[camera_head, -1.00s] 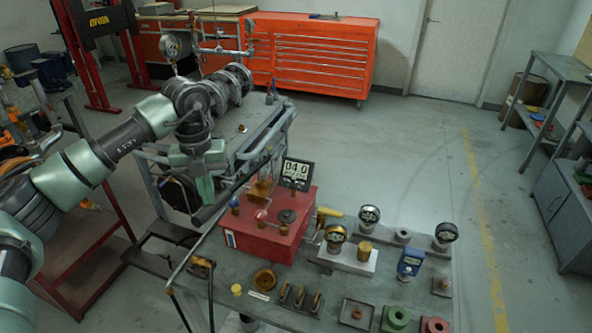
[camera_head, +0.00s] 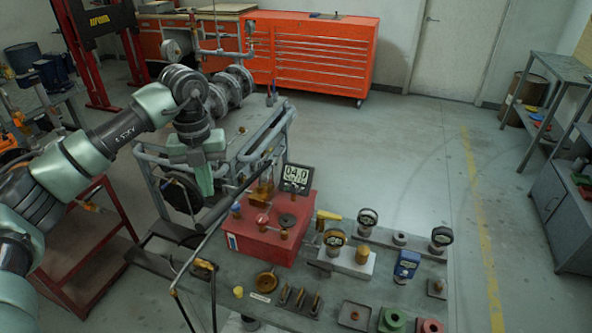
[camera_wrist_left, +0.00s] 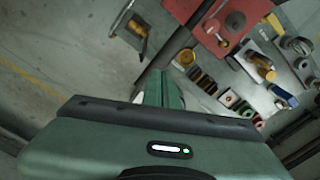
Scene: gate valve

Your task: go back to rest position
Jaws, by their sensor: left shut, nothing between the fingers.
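My left gripper (camera_head: 205,180) hangs from the left arm, pointing down, to the left of the red box on the workbench. Its green fingers are shut together and empty. In the left wrist view the shut fingers (camera_wrist_left: 163,90) stand over the floor, with the bench beyond them to the right. The red box (camera_head: 265,243) carries small valves and a display (camera_head: 296,177) reading about 04.0. The gripper is apart from the box and touches nothing that I can see. My right gripper is in neither view.
The workbench (camera_head: 240,312) holds gauges (camera_head: 367,218), a blue meter (camera_head: 406,264), a gold dish (camera_head: 265,281) and green and red rings. A grey-framed cart (camera_head: 245,150) stands behind the gripper. A red stand (camera_head: 80,255) is at left.

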